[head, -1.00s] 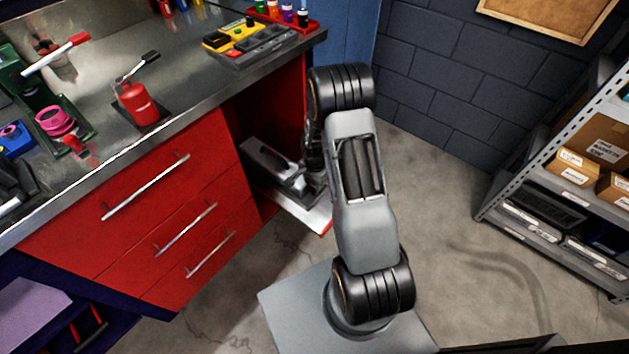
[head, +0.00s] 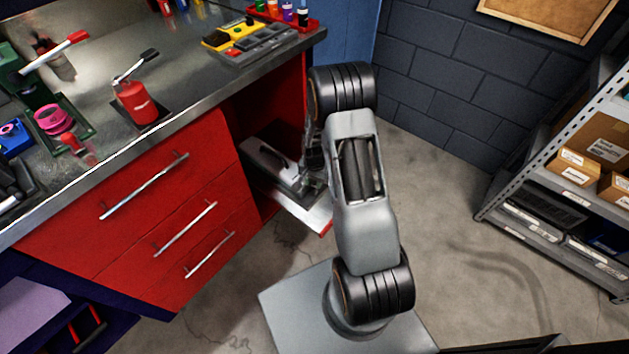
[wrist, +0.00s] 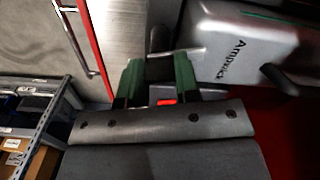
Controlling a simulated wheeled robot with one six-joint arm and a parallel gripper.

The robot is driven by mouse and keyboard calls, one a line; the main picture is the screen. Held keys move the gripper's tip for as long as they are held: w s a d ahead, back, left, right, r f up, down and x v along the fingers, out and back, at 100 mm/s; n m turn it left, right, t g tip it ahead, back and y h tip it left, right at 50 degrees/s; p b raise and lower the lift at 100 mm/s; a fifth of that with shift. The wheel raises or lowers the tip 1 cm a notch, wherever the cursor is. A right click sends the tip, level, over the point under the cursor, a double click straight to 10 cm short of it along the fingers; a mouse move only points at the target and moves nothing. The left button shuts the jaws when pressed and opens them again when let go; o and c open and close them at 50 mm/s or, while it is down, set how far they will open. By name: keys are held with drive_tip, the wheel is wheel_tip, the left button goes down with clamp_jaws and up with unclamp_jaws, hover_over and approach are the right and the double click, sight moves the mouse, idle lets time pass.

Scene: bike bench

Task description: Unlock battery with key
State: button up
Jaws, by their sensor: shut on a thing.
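The battery (wrist: 240,48) is a silver-grey case with dark lettering at the upper right of the wrist view. In the head view the battery (head: 268,160) lies in the open bay under the bench. My gripper (wrist: 158,72) has green fingers and is shut on a small dark piece, which looks like the key (wrist: 158,70). A thin silver strip runs across just beyond the fingertips, close to the battery's side. I cannot tell whether the key is in a lock. In the head view my gripper (head: 314,178) is beside the battery, partly hidden by my arm.
The red drawer cabinet (head: 125,200) stands left of the bay, under the metal bench top (head: 190,80). A pale board (head: 303,212) lies under the battery. A shelf rack with boxes (head: 600,150) stands at the right. The concrete floor (head: 470,220) between is clear.

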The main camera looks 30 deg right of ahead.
drive_tip(key=n+b, duration=0.1)
drive_tip(key=n, duration=1.2)
drive_tip(key=shift+n, duration=0.6)
drive_tip(key=o, duration=0.9)
wheel_tip(320, 180, up, 14)
drive_tip(key=shift+f+p, duration=0.1)
drive_tip(key=shift+p, duration=0.85)
